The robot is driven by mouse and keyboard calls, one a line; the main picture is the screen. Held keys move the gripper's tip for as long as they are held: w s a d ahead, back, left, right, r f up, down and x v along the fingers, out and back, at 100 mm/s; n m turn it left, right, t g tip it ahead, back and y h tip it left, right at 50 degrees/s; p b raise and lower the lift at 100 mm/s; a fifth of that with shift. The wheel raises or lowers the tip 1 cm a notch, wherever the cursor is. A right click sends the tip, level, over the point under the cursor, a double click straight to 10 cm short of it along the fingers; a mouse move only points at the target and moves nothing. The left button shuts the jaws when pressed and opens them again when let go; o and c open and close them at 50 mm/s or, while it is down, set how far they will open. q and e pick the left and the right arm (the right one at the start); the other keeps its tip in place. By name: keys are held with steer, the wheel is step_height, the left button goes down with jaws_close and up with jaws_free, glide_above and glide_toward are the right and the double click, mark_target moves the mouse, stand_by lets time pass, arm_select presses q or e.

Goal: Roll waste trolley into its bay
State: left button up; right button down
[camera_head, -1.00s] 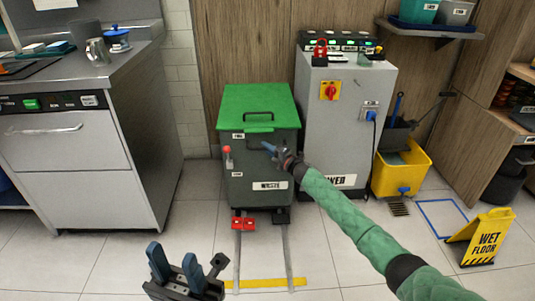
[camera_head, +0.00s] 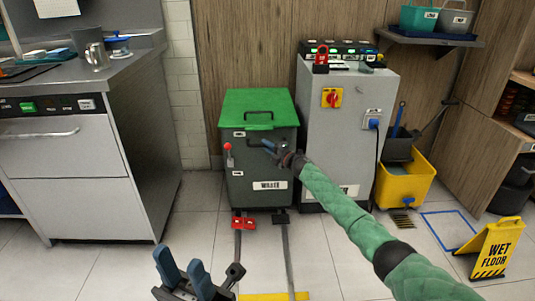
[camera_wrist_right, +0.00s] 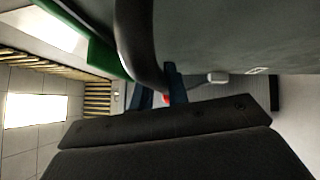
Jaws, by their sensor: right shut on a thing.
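The waste trolley (camera_head: 260,205), a grey-green bin with a green lid and a "WASTE" label, stands upright at the inner end of two floor rails (camera_head: 288,260), close to the wood wall. My right gripper (camera_head: 270,149) is shut on the dark handle at the trolley's front, below the lid. In the right wrist view, the dark curved handle (camera_wrist_right: 138,40) runs down to the blue fingers (camera_wrist_right: 170,83), partly hidden by my gripper body. My left gripper (camera_head: 183,275) is open and empty at the bottom, left of the rails. A red pedal (camera_head: 243,223) shows at the trolley's foot.
A grey cabinet (camera_head: 345,130) stands right of the trolley, with a yellow mop bucket (camera_head: 405,183) beyond. A wet floor sign (camera_head: 491,248) stands at right. A steel counter unit (camera_head: 70,170) stands at left. A yellow bar (camera_head: 268,297) crosses the rails in front.

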steer(key=shift+w+f, duration=0.15)
steer(key=shift+w, duration=0.2)
steer(key=shift+w+d+r, duration=0.15)
steer(key=shift+r, duration=0.05)
steer(key=c, duration=1.8)
jaws_free()
steer(key=o, duration=0.4)
steer(key=shift+w+f, duration=0.1)
steer(key=shift+f, duration=0.05)
steer(key=shift+o, duration=0.2)
